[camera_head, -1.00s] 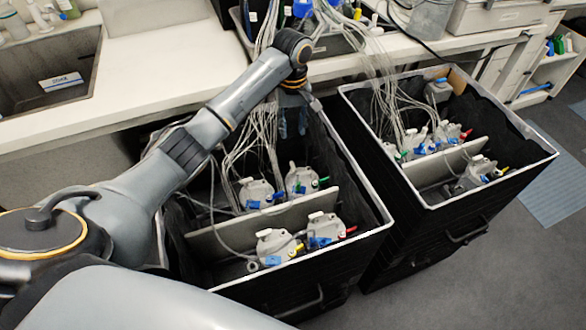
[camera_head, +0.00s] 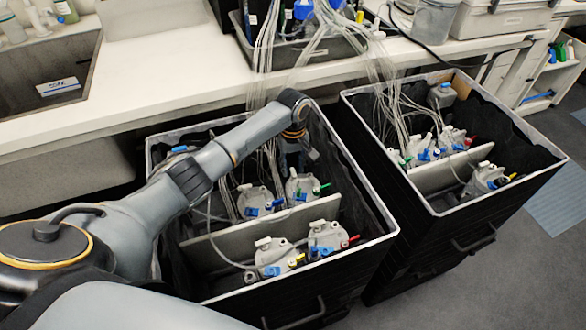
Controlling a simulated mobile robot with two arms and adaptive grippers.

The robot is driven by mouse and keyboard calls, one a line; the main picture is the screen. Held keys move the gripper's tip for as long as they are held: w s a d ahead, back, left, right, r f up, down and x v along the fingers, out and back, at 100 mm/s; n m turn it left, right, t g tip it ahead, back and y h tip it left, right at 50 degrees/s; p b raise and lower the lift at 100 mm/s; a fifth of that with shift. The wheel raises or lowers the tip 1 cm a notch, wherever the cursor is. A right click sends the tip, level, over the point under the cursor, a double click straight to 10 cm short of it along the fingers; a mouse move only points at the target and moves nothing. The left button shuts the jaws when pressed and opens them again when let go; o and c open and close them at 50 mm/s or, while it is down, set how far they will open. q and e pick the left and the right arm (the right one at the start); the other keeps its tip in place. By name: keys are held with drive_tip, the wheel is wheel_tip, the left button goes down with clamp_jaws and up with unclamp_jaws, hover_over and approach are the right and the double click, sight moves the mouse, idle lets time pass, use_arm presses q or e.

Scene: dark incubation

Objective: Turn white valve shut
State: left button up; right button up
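The left black crate (camera_head: 389,226) holds several grey-white vessels with small coloured valves. One vessel (camera_head: 300,186) at the back has a green valve (camera_head: 321,187), and another beside it has a blue valve (camera_head: 251,212). In the front row are a yellow valve (camera_head: 298,259) and a red valve (camera_head: 350,240). White fittings show on the vessel tops, but I cannot tell which is the white valve. My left gripper (camera_head: 292,163) points down inside this crate, behind the green-valve vessel. Its dark fingers are too unclear to read. My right gripper is out of view.
A second black crate (camera_head: 480,221) with similar vessels stands to the right. Many thin tubes (camera_head: 268,50) run from the white bench (camera_head: 170,75) into both crates. A pale divider (camera_head: 225,242) splits the left crate.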

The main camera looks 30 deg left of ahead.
use_arm(q)
drive_tip(key=shift+f, duration=0.5)
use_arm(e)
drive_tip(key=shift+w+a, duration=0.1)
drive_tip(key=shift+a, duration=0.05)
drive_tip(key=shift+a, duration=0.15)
use_arm(q)
clamp_jaws()
